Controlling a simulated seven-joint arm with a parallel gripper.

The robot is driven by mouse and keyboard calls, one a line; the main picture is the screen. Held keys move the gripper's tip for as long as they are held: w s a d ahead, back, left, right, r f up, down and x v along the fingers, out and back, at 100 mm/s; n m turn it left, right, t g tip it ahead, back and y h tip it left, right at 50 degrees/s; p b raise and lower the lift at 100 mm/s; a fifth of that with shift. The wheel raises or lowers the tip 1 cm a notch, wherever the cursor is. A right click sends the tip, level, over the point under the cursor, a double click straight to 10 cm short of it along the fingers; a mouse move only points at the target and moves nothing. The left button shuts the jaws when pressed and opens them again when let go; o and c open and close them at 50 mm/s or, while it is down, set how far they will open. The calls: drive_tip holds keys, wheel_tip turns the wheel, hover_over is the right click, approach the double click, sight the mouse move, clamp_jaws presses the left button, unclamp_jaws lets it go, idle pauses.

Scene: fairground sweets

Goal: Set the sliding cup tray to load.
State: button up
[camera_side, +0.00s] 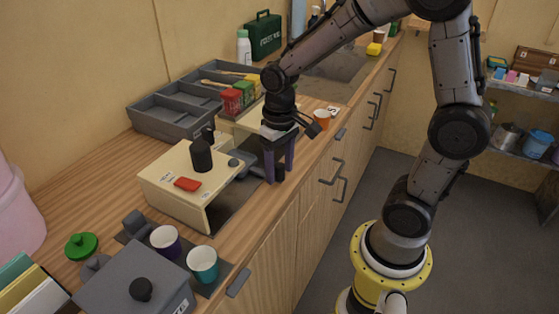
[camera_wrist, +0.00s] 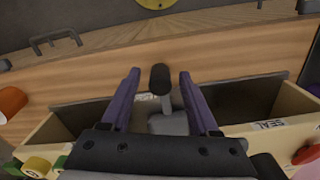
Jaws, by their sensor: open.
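My gripper (camera_side: 279,165) hangs over the front edge of the counter with its purple fingers pointing down, open. In the wrist view the open fingers (camera_wrist: 158,88) stand on either side of a dark handle (camera_wrist: 161,78) on a grey stem, with a visible gap on both sides. The stem joins a grey block (camera_wrist: 168,123), which looks like part of the sliding tray; the rest is hidden under my gripper. A cream machine (camera_side: 165,190) with a black knob and red button stands beside the gripper. A SEAL label (camera_wrist: 268,125) is on its cream edge in the wrist view.
An orange cup (camera_side: 322,120) stands beyond my gripper. Purple (camera_side: 165,241) and teal (camera_side: 203,263) cups and a grey box (camera_side: 130,280) are at the near end. A grey divided bin (camera_side: 175,118) and red and green tubs are behind. Drawer handles (camera_side: 335,170) line the counter front.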

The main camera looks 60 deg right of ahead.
wheel_tip(320, 180, up, 14)
idle(0.5)
drive_tip(key=shift+f, duration=0.1)
drive_tip(key=s+a+f+n+t, duration=0.2)
drive_tip(key=s+t, duration=0.3)
drive_tip(key=s, duration=0.7)
drive_tip(key=shift+a+f+n+t, duration=0.2)
drive_tip(key=shift+a+n+t, duration=0.1)
drive_tip(key=shift+n, duration=0.2)
drive_tip(key=shift+s, duration=0.1)
idle(0.9)
